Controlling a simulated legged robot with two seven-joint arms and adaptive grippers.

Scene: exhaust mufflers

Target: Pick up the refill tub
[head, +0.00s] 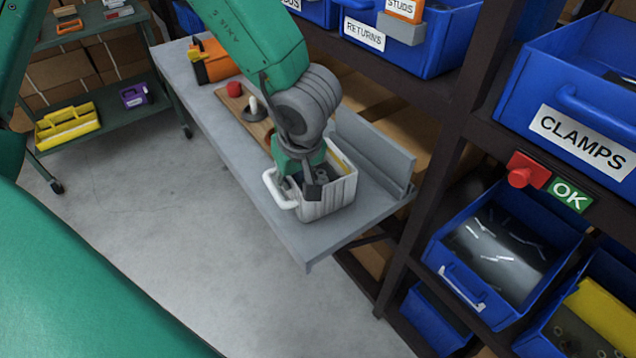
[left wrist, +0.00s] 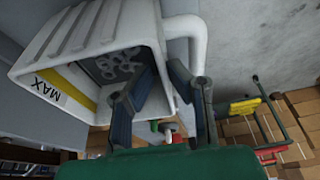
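The refill tub (head: 322,196) is a white ribbed open box with a white handle (head: 280,190) on its left side, standing on the grey bench. In the left wrist view the tub (left wrist: 98,30) shows a yellow band marked MAX and grey ring-like parts inside. My left gripper (head: 303,187) is at the tub's handle side, pointing down. In the left wrist view its fingers (left wrist: 166,75) are apart, one over the tub's opening and one outside near the handle, with the tub's wall between them. Whether they touch the wall is unclear. My right gripper is not in view.
The grey bench (head: 290,232) has a raised back edge on the right. A wooden board (head: 247,117) with a red item, and an orange-black box (head: 212,62), lie beyond the tub. Shelves with blue bins (head: 575,110) stand close on the right. Open floor lies left.

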